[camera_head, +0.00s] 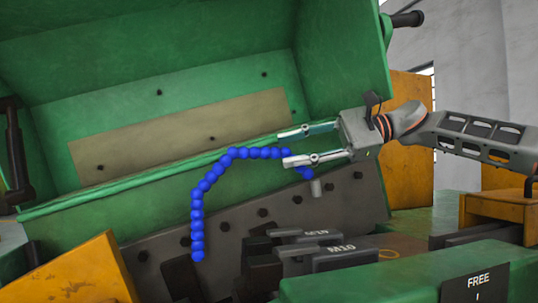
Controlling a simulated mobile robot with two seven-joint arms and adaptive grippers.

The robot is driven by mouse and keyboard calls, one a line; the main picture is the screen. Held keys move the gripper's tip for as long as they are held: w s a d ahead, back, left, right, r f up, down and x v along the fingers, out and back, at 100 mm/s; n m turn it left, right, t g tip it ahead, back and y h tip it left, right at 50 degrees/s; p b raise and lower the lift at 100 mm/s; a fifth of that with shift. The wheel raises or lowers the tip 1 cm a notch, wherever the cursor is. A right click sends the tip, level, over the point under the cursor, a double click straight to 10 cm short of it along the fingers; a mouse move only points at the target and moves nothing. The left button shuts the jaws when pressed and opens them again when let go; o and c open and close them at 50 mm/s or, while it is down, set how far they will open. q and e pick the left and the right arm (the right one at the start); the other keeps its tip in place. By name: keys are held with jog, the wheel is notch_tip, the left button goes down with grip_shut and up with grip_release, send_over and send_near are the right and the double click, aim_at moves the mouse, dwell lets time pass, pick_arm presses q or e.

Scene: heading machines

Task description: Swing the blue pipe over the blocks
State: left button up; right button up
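The blue pipe (201,190) is a curved chain of blue beads. It runs from a grey stub (316,188) up behind a finger of my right gripper, then left, and hangs down to a free end at lower left. My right gripper (302,145) comes in from the right with its two fingers apart. Its lower finger overlaps the pipe near the stub; whether they touch cannot be told. Dark blocks (345,260), some labelled M10 and M14, stand below, to the right of the pipe's free end. My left gripper is not in view.
A large open green housing (190,45) fills the upper left, its lower edge just behind the pipe. A dark bolted plate (350,205) lies behind the blocks. A yellow part (80,275) stands at lower left, and a green box with a FREE label (478,282) at lower right.

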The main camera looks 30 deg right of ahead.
aim_at(281, 151)
jog(key=x, duration=0.5)
jog(key=shift+d, duration=0.1)
grip_shut()
